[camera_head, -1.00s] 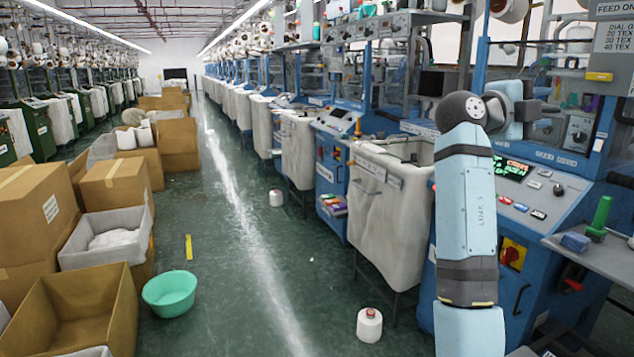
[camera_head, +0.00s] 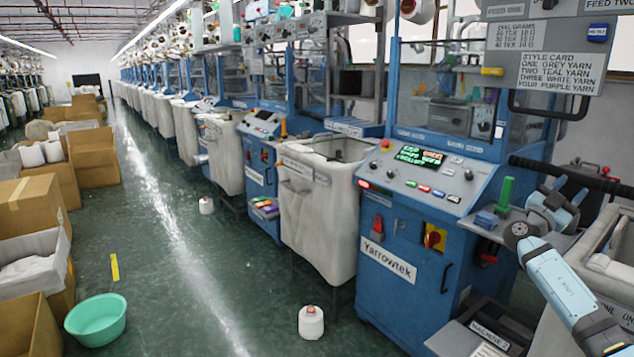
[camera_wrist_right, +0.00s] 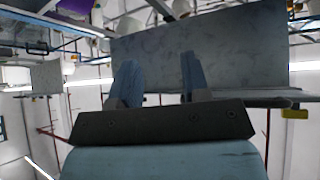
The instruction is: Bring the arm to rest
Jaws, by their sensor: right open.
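My right arm comes in at the lower right of the head view, its light blue link and dark joint in front of the side shelf. My right gripper (camera_head: 562,195) is small there, at the end of the bent arm, beside the blue machine. In the right wrist view my right gripper (camera_wrist_right: 160,80) shows two blue fingers standing apart with nothing between them. It is open and empty. A grey panel fills much of the view behind the fingers. My left gripper is in neither view.
A blue knitting machine (camera_head: 412,285) with a control panel stands left of my right arm. A white yarn cone (camera_head: 311,322) and a teal basin (camera_head: 96,319) are on the floor.

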